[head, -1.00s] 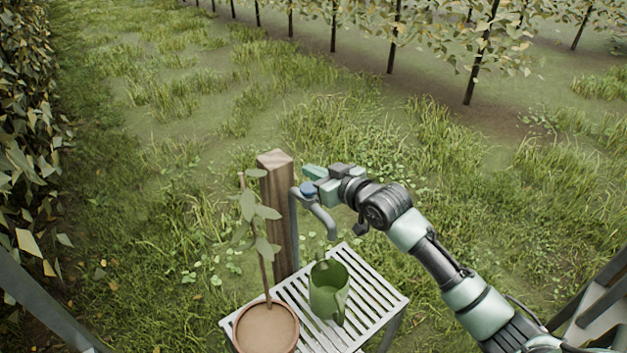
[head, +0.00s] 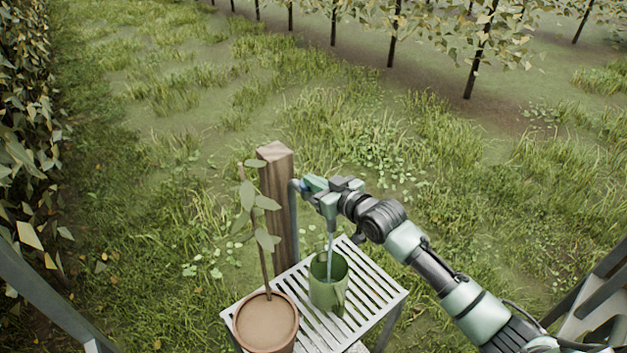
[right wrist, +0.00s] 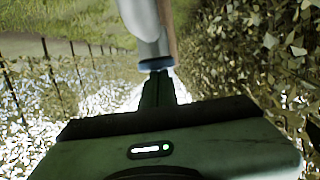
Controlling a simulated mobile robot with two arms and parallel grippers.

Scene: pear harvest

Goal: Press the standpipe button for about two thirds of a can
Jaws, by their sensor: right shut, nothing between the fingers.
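The standpipe is a wooden post (head: 278,210) with a grey pipe (head: 293,222) whose spout is mostly hidden behind my right gripper. My right gripper (head: 312,185) is shut and empty, its fingertips at the blue button (head: 303,187), apparently pressing it. The right wrist view shows the shut fingers (right wrist: 157,92) meeting the blue button (right wrist: 156,64) on the grey pipe (right wrist: 146,28). A water stream (head: 330,243) falls into the open green can (head: 328,288), which stands upright under the spout. The water level inside cannot be seen. My left gripper is not in view.
The can stands on a slatted grey bench (head: 378,292). A terracotta pot (head: 265,323) with a thin leafy plant (head: 256,215) is on the bench's left side, close to the can. Grass surrounds the bench; a leafy hedge (head: 30,140) runs along the left.

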